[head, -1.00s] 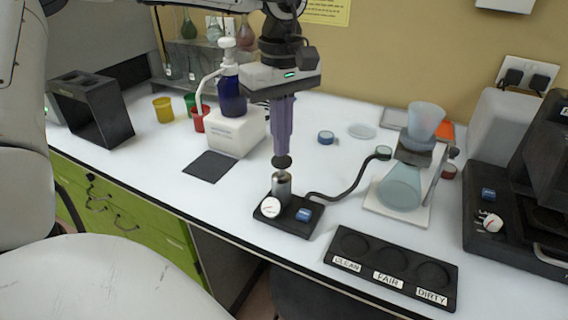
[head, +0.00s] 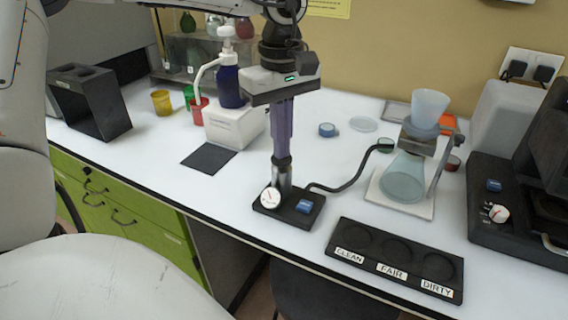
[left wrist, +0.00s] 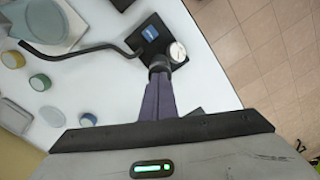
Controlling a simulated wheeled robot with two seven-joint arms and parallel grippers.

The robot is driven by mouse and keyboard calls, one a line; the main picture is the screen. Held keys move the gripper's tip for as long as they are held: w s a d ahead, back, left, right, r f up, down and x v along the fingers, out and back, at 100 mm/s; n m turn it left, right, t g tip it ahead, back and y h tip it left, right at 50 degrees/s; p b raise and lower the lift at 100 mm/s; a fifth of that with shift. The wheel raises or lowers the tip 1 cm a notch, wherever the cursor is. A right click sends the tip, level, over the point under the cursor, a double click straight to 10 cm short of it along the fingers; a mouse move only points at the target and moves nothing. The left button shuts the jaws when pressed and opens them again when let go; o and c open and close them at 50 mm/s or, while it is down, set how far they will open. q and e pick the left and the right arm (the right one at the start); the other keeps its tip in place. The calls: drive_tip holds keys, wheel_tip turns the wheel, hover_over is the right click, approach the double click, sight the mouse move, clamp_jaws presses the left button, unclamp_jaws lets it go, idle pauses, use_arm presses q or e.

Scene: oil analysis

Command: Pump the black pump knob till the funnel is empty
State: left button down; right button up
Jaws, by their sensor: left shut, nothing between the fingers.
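In the left wrist view the gripper (left wrist: 158,78) covers part of the knob. A black hose (head: 345,184) runs from the pump to the glass flask (head: 403,180). The funnel (head: 428,106) sits above the flask and looks pale bluish; its fill level is unclear. My right gripper is not seen.
A black tray (head: 346,257) labelled CLEAN, FAIR and DIRTY lies right of the pump. A blue pump bottle (head: 231,88) stands on a white box (head: 238,125) behind left. A black machine (head: 490,215) stands at right. Bare table lies around the pump base.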

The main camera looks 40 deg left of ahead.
use_arm(q)
drive_tip(key=shift+r+p, duration=1.4)
drive_tip(key=shift+r, duration=0.25)
drive_tip(key=shift+f, duration=0.1)
drive_tip(key=shift+f+b, duration=1.4)
drive_tip(key=shift+f, duration=0.25)
drive_tip(key=shift+r+p, duration=1.25)
drive_tip(key=shift+r, duration=0.45)
